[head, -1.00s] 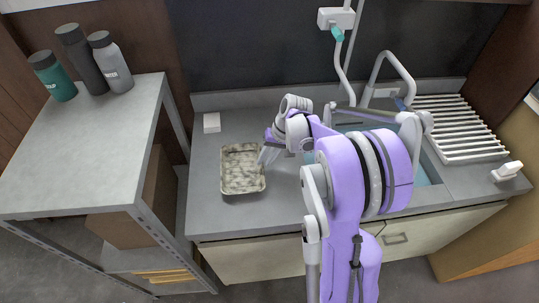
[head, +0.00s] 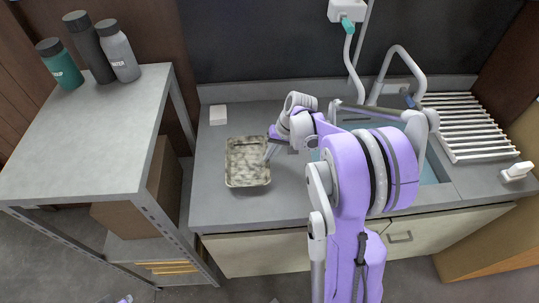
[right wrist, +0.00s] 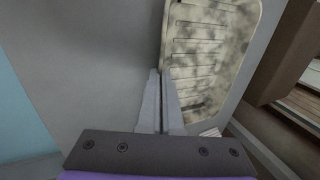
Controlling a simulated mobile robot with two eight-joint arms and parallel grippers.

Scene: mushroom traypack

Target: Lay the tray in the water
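The tray (head: 233,182), shallow and rectangular with a mottled beige-grey surface, lies flat on the grey counter left of the sink. It also shows in the right wrist view (right wrist: 205,60). My right gripper (head: 267,158) is at the tray's right rim. In the right wrist view its fingers (right wrist: 162,76) are close together with the rim between their tips, so it looks shut on the rim. The blue water (head: 428,174) in the sink is largely hidden by my right arm; a blue area (right wrist: 22,125) shows at the wrist view's left.
A tap (head: 397,62) curves over the sink, with a white slatted rack (head: 465,125) to its right. A small white block (head: 218,115) lies behind the tray. A grey shelf unit (head: 90,140) with several bottles stands left. Bare counter (head: 212,160) lies around the tray.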

